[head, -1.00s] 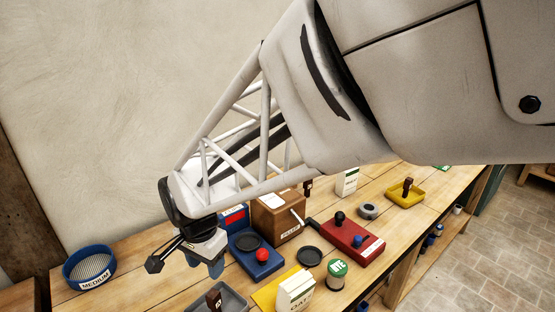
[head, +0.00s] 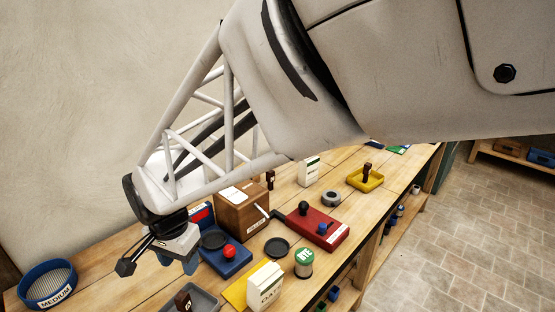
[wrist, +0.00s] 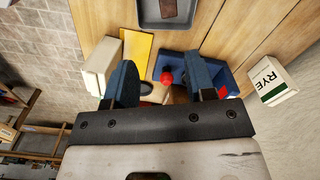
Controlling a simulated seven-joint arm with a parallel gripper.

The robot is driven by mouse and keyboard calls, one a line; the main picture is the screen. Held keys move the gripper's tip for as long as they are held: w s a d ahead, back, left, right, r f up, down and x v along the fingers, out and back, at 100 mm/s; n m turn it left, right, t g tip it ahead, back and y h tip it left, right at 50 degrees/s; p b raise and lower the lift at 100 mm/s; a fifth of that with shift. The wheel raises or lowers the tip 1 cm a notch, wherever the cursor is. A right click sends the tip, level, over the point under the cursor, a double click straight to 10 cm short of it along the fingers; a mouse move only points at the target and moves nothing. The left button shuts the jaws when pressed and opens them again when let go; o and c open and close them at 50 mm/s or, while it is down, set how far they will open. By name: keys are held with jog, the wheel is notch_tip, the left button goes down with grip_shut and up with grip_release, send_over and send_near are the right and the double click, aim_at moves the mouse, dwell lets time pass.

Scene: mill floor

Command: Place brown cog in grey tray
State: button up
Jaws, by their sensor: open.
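The grey tray (head: 206,300) lies at the bottom edge of the head view, partly cut off, with a dark brown upright piece (head: 183,301) in it. The tray also shows at the top of the wrist view (wrist: 187,18). Other dark brown pieces stand in the yellow tray (head: 367,170) and behind the wooden box (head: 270,178). I cannot make out teeth on any of them, so I cannot tell which is the brown cog. My gripper (head: 178,262) is open and empty, left of the blue scale with a red knob; its blue fingers frame the wrist view (wrist: 163,82).
A blue sieve (head: 48,285) stands left. Bare wood lies between sieve and gripper.

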jog(key=s+d+r+n+t, duration=0.1)
jog(key=d+r, duration=0.3)
jog(key=d, duration=1)
jog(key=s+d+r+n+t, duration=0.1)
jog(key=s+d+r+n, duration=0.15)
jog(key=d, duration=1.25)
jog(key=s+d+r, duration=0.1)
jog(key=s+d, duration=0.4)
jog(key=d, duration=0.2)
jog(key=shift+d+n+t, duration=0.3)
jog(key=shift+d+n, duration=0.05)
